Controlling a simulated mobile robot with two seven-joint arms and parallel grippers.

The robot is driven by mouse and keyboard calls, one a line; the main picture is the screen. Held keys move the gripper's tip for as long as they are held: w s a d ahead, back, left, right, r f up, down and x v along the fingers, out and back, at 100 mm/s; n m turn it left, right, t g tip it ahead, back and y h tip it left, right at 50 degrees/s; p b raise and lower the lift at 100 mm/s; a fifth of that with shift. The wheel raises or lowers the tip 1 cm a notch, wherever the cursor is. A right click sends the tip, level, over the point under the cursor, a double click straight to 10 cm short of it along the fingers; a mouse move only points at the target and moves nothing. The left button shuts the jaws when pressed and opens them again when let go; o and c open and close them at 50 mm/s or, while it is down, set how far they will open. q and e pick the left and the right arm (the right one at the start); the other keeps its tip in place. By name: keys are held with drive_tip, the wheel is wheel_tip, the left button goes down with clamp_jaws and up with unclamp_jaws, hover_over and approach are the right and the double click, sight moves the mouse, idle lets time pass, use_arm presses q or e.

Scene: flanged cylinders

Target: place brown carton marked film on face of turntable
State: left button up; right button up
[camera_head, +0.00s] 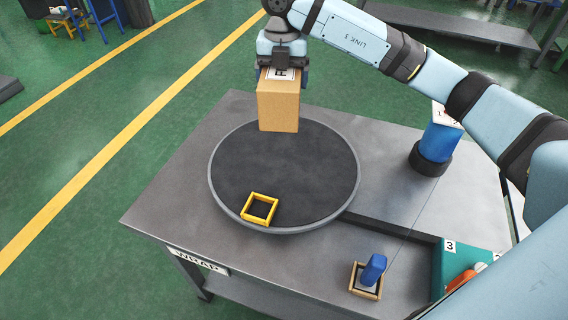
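The brown carton (278,106) has a white label with dark lettering, partly covered by my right gripper (283,72). My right gripper comes down from above and is shut on the carton's upper part. The carton is upright over the far part of the turntable's round dark face (285,180). I cannot tell whether its bottom touches the face or hangs just above it. My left gripper is not in view.
A small yellow square frame (248,211) lies at the turntable's near edge. A blue cylinder (438,142) stands on a dark base at right. A wooden holder (356,283) with a blue item and a teal bin (451,262) are at the near right. The turntable's middle is clear.

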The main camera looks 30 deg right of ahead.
drive_tip(key=m, duration=0.2)
drive_tip(key=shift+d+r+m, duration=0.15)
drive_tip(key=shift+m, duration=0.25)
drive_tip(key=shift+f, duration=0.2)
drive_tip(key=b, duration=0.2)
hover_over(284, 161)
wheel_tip(284, 161, down, 20)
drive_tip(key=shift+r, duration=0.25)
drive_tip(key=shift+f, duration=0.15)
drive_tip(key=o, duration=1.2)
drive_tip(key=shift+s, duration=0.1)
wheel_tip(284, 161, up, 12)
drive_tip(key=shift+r+p, duration=0.15)
drive_tip(key=shift+p, duration=0.35)
